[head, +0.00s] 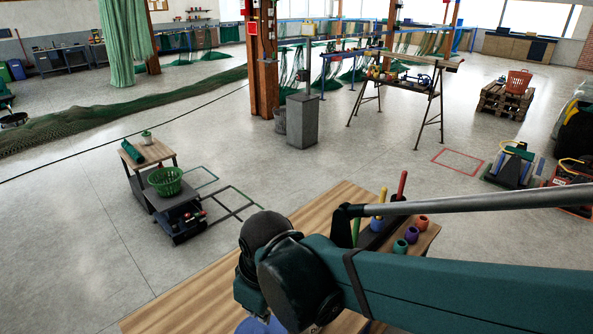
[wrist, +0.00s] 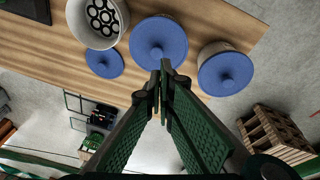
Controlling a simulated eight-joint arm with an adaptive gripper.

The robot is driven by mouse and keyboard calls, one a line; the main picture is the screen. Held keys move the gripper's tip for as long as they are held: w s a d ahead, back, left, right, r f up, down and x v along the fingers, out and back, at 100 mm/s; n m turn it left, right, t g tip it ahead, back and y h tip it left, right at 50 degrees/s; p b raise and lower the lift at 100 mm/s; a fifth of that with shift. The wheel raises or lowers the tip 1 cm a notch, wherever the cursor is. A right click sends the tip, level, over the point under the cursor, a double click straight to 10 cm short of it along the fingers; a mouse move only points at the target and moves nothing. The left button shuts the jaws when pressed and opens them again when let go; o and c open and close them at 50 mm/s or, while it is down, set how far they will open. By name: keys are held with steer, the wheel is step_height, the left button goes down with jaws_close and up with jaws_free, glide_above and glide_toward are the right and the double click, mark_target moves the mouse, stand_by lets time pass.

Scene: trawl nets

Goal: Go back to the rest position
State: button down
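In the wrist view my gripper (wrist: 160,78) has its two green fingers brought together at the tips, with nothing visible held between them. It is above the wooden table (wrist: 60,50), near a round blue lid (wrist: 158,43). In the head view my arm reaches in from the right over the wooden table (head: 190,305); the gripper itself is hidden behind the arm there.
A white pot (wrist: 76,30) stands open, with a blue lid (wrist: 104,64) beside it. Another blue lid (wrist: 226,73) tops a pot at right. Coloured pegs (head: 402,186) and small rings (head: 412,234) are close behind my arm. A cart with a green basket (head: 166,181) stands left on open floor.

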steer(key=d+r+m+t, duration=0.1)
steer(key=d+m, duration=0.3)
steer(key=d, duration=0.6)
steer(key=d+r+m+t+h+b, duration=0.1)
steer(key=d+r+m+t, duration=0.1)
steer(key=d, duration=0.8)
steer(key=d+r+m+t, duration=0.2)
steer(key=d+m, duration=0.4)
steer(key=d, duration=0.4)
steer(key=shift+w+d+r+m+h+b, duration=0.15)
steer(key=shift+d+r+m+h+b, duration=0.2)
steer(key=shift+r+m, duration=0.1)
steer(key=c, duration=3.2)
jaws_free()
steer(key=shift+c, duration=0.2)
